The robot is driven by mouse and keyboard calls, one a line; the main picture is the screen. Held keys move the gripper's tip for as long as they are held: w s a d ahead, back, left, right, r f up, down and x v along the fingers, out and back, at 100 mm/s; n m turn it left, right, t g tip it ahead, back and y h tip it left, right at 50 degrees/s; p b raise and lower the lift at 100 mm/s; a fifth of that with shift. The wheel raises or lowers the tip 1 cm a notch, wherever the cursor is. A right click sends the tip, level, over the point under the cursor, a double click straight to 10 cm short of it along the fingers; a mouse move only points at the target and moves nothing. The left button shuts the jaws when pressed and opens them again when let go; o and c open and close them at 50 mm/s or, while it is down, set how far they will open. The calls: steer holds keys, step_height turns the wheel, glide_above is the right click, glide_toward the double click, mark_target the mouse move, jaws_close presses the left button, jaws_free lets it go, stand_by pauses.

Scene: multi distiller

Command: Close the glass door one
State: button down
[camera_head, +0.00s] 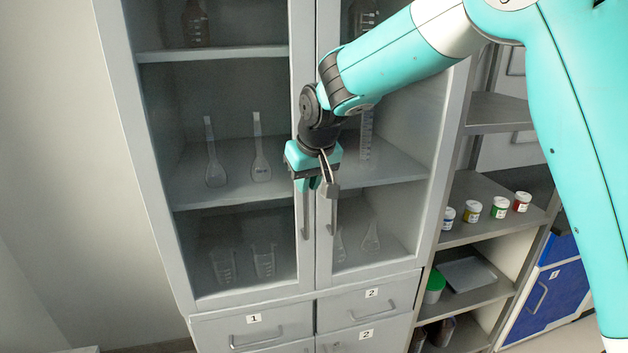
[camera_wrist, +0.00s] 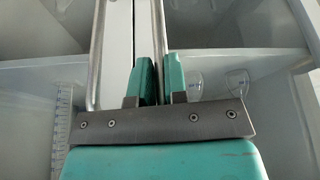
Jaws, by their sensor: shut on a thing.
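The left glass door (camera_head: 305,130) of a grey cabinet is above the drawer labelled 1. It looks about flush with the right glass door (camera_head: 325,265); I cannot tell if a small gap is left. My gripper (camera_head: 314,184) is at the inner edge of the left door, by the top of its upright bar handle (camera_head: 306,218). In the wrist view, my gripper (camera_wrist: 161,80) has its green fingers shut around this handle (camera_wrist: 160,35). The right door's handle (camera_head: 333,215) is beside it and free; it also shows in the wrist view (camera_wrist: 97,50).
Flasks (camera_head: 260,160) and beakers (camera_head: 264,262) stand inside behind the glass. Below are drawers (camera_head: 255,338) with handles. An open shelf at right holds several small jars (camera_head: 472,211) and a green-lidded jar (camera_head: 435,285). The wall is at the left.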

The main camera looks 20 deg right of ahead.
steer(key=shift+w+r, duration=0.1)
steer(key=shift+w, duration=0.1)
steer(key=c, duration=1.2)
jaws_free()
steer(key=shift+w, duration=0.15)
steer(key=shift+o, duration=0.2)
steer(key=b+v, duration=0.3)
steer(key=v, duration=1.4)
steer(key=shift+s+r, duration=0.1)
steer(key=shift+s, duration=0.1)
